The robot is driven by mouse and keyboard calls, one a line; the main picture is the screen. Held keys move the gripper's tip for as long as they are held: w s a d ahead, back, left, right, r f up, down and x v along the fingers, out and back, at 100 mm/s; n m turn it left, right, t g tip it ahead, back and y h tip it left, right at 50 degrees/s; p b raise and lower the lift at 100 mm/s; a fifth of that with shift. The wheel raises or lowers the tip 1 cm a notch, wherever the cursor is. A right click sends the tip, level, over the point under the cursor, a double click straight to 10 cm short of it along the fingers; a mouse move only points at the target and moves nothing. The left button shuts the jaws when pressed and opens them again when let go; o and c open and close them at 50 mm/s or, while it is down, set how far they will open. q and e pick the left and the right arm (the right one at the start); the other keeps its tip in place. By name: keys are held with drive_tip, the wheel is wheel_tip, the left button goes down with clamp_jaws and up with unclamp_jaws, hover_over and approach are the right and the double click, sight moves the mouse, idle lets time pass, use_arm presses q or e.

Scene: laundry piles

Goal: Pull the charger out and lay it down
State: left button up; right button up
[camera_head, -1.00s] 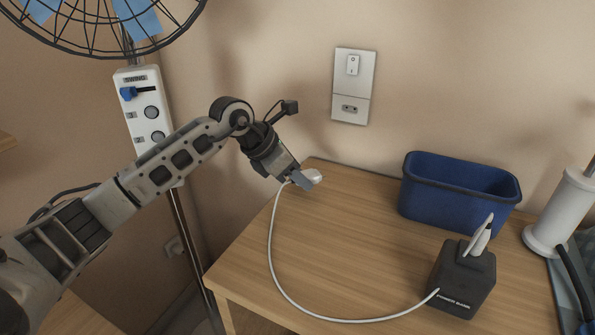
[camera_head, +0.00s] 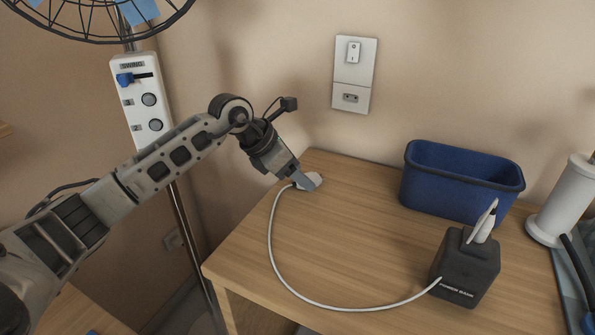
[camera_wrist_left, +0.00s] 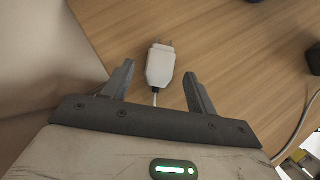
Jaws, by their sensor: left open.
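The white charger (camera_wrist_left: 161,65) lies on the wooden table with its two prongs pointing away from my gripper in the left wrist view. In the head view the charger (camera_head: 314,178) is near the table's back left corner, partly hidden by a finger. My left gripper (camera_head: 308,185) is open, its fingers (camera_wrist_left: 158,82) on either side of the charger's cable end and apart from it. The white cable (camera_head: 281,262) curves over the table to the black power bank (camera_head: 466,268). The wall socket (camera_head: 351,97) is empty. My right gripper is not in view.
A blue bin (camera_head: 461,180) stands at the table's back right. A white plug-like piece (camera_head: 485,226) stands in the power bank's top. A white cylinder (camera_head: 563,202) is at far right. A fan (camera_head: 137,95) stands left of the table. The table's middle is clear.

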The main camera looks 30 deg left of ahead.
use_arm(q)
drive_tip(key=v, duration=1.2)
drive_tip(key=shift+f, duration=0.15)
